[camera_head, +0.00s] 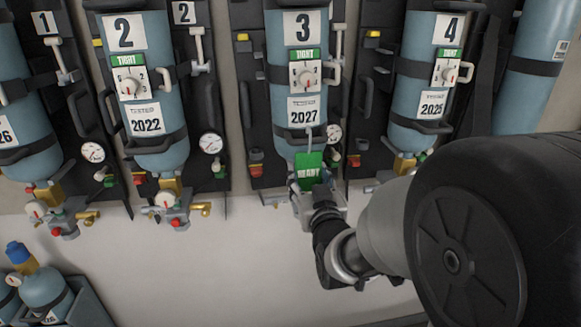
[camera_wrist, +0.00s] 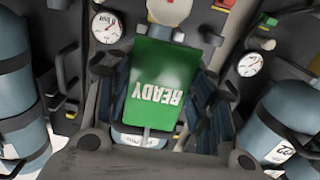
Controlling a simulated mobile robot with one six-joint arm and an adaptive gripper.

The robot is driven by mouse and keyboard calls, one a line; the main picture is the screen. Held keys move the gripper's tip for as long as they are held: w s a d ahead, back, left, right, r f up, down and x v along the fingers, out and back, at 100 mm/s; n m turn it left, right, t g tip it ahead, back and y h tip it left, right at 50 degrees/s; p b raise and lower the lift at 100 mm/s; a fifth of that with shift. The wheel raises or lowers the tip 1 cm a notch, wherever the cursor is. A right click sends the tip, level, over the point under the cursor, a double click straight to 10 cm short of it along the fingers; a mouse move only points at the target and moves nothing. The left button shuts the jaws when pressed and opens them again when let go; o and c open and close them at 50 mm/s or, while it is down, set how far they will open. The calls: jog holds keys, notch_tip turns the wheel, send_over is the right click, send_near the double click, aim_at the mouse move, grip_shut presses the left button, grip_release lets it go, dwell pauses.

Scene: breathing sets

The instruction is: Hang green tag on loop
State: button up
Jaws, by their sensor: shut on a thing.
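The green tag (camera_head: 309,168), lettered READY, is in front of the lower end of cylinder 3 (camera_head: 296,80). My gripper (camera_head: 320,192) is shut on the tag near its lower end and comes from below. In the wrist view the tag (camera_wrist: 163,85) appears upside down between the fingers of my gripper (camera_wrist: 160,105). A thin grey piece (camera_head: 309,138) stands up from the tag's top edge, below the 2027 label. I cannot tell whether it belongs to the tag or is the loop, nor whether the tag touches a loop. The tag hides part of the valve behind it.
A gauge (camera_head: 334,133) is close to the tag's right. Cylinder 2 (camera_head: 143,90) and cylinder 4 (camera_head: 427,75) hang at the sides, with valves below. The pale wall (camera_head: 190,260) below is mostly clear. A small blue-capped cylinder (camera_head: 42,285) stands at lower left.

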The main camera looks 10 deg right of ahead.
jog(key=shift+w, duration=0.45)
jog(key=shift+w+f, duration=0.15)
jog(key=shift+f, duration=0.1)
jog(key=shift+f+b, duration=0.65)
jog(key=shift+b, duration=0.35)
jog(key=o, duration=1)
jog(key=shift+c, duration=0.2)
